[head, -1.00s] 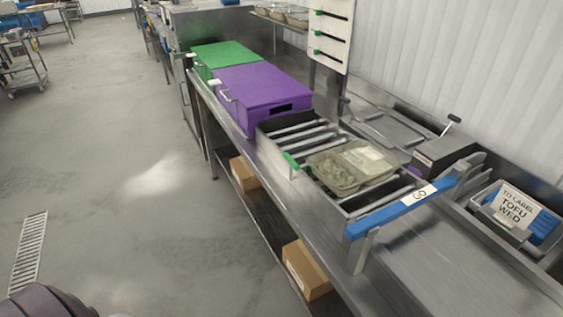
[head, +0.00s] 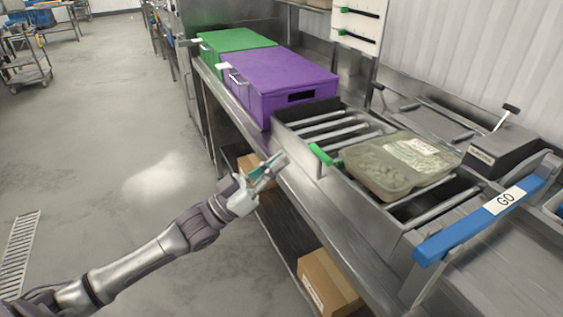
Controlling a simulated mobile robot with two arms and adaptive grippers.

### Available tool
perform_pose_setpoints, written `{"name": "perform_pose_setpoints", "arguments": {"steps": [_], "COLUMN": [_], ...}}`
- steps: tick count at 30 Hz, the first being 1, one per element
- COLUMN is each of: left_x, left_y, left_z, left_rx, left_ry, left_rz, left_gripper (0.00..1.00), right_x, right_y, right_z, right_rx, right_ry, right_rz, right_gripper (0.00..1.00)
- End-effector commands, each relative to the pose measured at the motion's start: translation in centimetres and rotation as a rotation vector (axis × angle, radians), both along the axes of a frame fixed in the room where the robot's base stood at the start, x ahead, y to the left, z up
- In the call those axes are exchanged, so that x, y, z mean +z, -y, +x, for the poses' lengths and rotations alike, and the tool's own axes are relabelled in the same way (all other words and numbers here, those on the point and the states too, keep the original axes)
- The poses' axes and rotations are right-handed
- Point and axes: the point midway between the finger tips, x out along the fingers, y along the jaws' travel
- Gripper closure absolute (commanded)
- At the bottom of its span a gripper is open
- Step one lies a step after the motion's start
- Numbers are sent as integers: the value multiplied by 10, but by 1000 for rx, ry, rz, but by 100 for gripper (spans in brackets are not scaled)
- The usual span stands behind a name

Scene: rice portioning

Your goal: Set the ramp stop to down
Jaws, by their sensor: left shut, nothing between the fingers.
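The roller ramp (head: 385,213) is a metal frame with rollers on the bench. A green-handled lever (head: 320,155) sticks up and out at its near side; it looks like the ramp stop, and I cannot tell its setting for sure. My right gripper is out of view.
A blue bar labelled GO (head: 470,228) crosses the ramp's lower right end. Purple (head: 270,80) and green (head: 232,43) boxes stand left of the ramp. A cardboard box (head: 328,283) sits on the shelf below.

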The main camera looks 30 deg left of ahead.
Motion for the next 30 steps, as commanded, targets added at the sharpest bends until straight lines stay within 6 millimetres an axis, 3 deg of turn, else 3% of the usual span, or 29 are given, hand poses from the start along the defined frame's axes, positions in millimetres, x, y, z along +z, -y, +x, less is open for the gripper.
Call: {"name": "perform_pose_setpoints", "arguments": {"steps": [11, 18, 30], "left_x": [45, 11, 2], "left_y": [42, 47, 48], "left_z": [55, 62, 62], "left_rx": [2, 4, 3], "left_ry": [3, -4, -1], "left_rz": [0, 2, 3], "left_gripper": [100, 100, 100], "right_x": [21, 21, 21], "right_y": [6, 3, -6], "right_z": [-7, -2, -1], "right_rx": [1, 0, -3], "right_ry": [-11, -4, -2], "right_rz": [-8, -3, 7], "right_gripper": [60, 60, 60]}}
